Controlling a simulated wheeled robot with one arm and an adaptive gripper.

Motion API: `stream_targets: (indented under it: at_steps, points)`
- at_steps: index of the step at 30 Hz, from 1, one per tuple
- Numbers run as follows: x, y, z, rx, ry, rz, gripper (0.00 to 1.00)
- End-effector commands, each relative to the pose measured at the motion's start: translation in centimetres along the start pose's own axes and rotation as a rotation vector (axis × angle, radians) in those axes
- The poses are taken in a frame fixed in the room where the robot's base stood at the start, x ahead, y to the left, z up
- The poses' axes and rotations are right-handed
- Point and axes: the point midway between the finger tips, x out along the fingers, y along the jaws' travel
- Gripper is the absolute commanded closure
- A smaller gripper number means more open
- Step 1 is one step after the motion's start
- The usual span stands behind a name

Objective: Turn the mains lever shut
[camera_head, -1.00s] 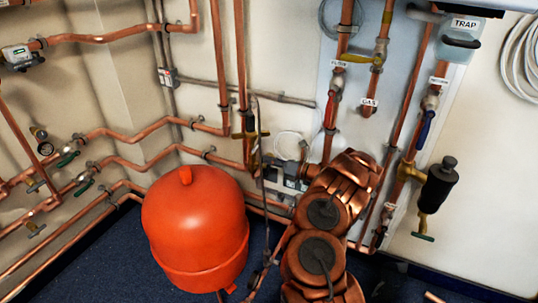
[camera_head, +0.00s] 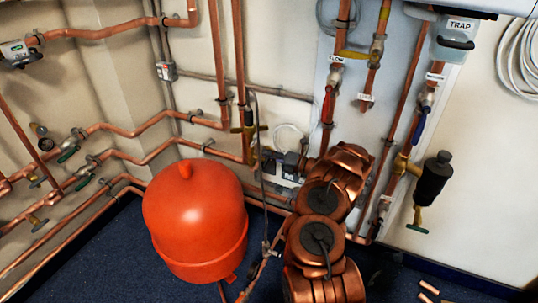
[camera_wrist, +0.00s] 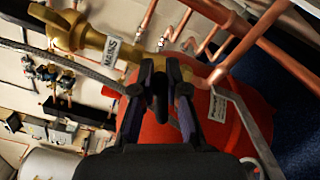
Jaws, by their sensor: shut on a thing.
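In the wrist view the brass mains valve (camera_wrist: 88,38) lies at the upper left, with a white MAINS tag (camera_wrist: 115,52) on it. My gripper (camera_wrist: 160,78) is just right of and below the tag, its dark fingers close together. A dark narrow piece, the mains lever (camera_wrist: 159,104), shows between the fingers; most of it is hidden by them, so its exact angle cannot be told. In the head view my copper-coloured arm hides the gripper and the mains valve.
A red expansion vessel (camera_head: 195,225) stands left of my arm in the head view and behind the fingers in the wrist view (camera_wrist: 255,105). A grey braided hose (camera_wrist: 75,67) passes close left of my gripper. Copper pipes (camera_head: 130,150) line the walls.

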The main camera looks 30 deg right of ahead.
Motion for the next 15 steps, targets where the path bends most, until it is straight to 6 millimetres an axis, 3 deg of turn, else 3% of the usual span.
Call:
stream_targets:
  at_steps: [9, 10, 15]
  points:
    - [0.01, 0.03, 0.06, 0.000, -0.001, 0.000, 1.00]
    - [0.01, 0.03, 0.07, 0.000, -0.001, 0.000, 0.86]
    - [0.01, 0.02, 0.04, 0.000, -0.001, 0.000, 0.68]
